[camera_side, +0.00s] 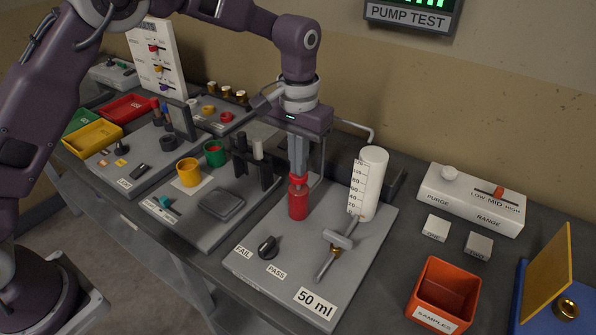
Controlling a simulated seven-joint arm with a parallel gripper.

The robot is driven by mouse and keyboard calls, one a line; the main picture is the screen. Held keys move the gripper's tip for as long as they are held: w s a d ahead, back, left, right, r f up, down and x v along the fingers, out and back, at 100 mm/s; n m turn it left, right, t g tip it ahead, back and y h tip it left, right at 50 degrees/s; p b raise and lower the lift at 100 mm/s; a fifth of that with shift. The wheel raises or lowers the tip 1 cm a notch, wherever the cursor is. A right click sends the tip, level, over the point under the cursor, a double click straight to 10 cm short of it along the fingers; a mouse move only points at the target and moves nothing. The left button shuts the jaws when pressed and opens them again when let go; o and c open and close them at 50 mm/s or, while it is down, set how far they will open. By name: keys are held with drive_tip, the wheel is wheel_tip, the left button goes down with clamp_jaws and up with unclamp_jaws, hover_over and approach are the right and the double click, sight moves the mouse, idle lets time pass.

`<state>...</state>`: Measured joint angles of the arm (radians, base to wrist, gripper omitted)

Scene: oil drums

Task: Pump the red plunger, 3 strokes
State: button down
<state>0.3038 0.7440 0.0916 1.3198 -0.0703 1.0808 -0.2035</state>
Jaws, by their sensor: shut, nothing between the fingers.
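The red plunger (298,202) stands upright on the grey pump board (262,231), left of a white graduated cylinder (372,184). My gripper (298,174) points straight down over the plunger, with its fingers shut and empty. The fingertips are at the plunger's top and appear to touch it; I cannot tell for sure from this angle. How far the plunger is pressed in cannot be told. The board bears a "50 ml" label, a black knob (268,247) between FAIL and PASS, and a grey T-shaped handle (339,239).
A white purge and range box (470,200), two small grey blocks and an orange samples bin (420,292) are to the right. Black posts (265,176) stand close left of my gripper. A bent metal pipe (355,126) runs behind it. A PUMP TEST display hangs on the wall.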

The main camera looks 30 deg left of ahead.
drive_tip(key=shift+f, duration=1.05)
drive_tip(key=shift+r, duration=2.45)
drive_tip(key=shift+f, duration=0.1)
drive_tip(key=shift+f, duration=2.35)
drive_tip(key=shift+r, duration=2.45)
